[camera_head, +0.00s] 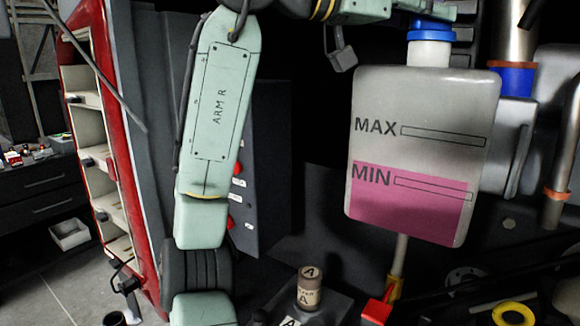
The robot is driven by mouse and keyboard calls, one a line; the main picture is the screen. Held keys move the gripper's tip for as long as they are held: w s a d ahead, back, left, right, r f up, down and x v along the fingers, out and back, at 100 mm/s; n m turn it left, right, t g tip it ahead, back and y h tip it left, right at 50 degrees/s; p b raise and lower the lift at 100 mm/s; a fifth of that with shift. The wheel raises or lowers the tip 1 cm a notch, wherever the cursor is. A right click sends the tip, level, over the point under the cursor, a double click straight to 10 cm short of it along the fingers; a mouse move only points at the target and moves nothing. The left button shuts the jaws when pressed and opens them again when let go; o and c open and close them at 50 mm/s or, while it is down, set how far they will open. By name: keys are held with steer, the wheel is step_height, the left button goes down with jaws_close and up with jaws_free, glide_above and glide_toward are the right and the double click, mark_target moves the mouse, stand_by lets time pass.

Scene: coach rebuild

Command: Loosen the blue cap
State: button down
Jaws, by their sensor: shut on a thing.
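The blue cap (430,31) sits on the white neck of a translucent plastic tank (420,110) at the upper right. The tank is marked MAX and MIN, and pink fluid fills it up to about the MIN mark. My gripper (432,17) comes in from the left along the top edge of the picture. It is shut on the blue cap from above. The upper part of the cap and most of the fingers are hidden or cut off by the frame.
Pipes with a blue band (514,80) stand close to the tank's right. A small labelled bottle (310,288) stands below, left of a red block (377,311). A yellow ring (513,314) lies at lower right. A red-framed shelf (100,150) stands left.

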steer(key=shift+d+f+t, duration=0.1)
steer(key=shift+f+t, duration=0.2)
steer(key=shift+f, duration=0.05)
steer(key=shift+n+t+y+b, duration=0.3)
steer(key=shift+n+t+b, duration=0.1)
steer(key=shift+n+b, duration=0.15)
steer(key=n+t+y+b, duration=0.1)
steer(key=n+t, duration=0.1)
steer(key=n+t+y+b, duration=0.1)
steer(key=n+t+y, duration=0.1)
steer(key=t, duration=0.1)
steer(key=shift+s+d, duration=0.1)
steer(key=shift+s, duration=0.05)
steer(key=shift+r+n+t+y+b, duration=0.1)
steer(key=shift+n+t+y+b, duration=0.2)
steer(key=shift+n+t+y, duration=0.25)
